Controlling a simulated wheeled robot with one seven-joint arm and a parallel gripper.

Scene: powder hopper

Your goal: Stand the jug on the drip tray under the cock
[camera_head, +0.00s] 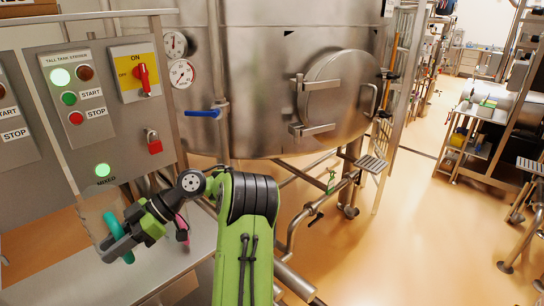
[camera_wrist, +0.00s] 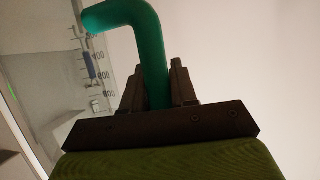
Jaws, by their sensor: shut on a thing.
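The jug (camera_head: 96,212) is clear, with a teal handle (camera_head: 125,252), and is at the lower left of the head view, over or on a grey counter. My gripper (camera_head: 122,238) is shut on the handle. In the wrist view the handle (camera_wrist: 150,45) runs between the two fingers, and the clear jug wall (camera_wrist: 92,65) with printed volume marks shows at the left. A blue-levered cock (camera_head: 202,113) is on the front of the steel tank, right of the jug. I cannot make out a drip tray below it; my arm covers part of that area.
A control panel (camera_head: 108,125) with buttons and a red switch stands behind the jug. The steel tank (camera_head: 265,85) has a round door (camera_head: 338,95). The grey counter (camera_head: 165,268) is beside my arm. Pipes and a small slatted step (camera_head: 373,163) lie to the right.

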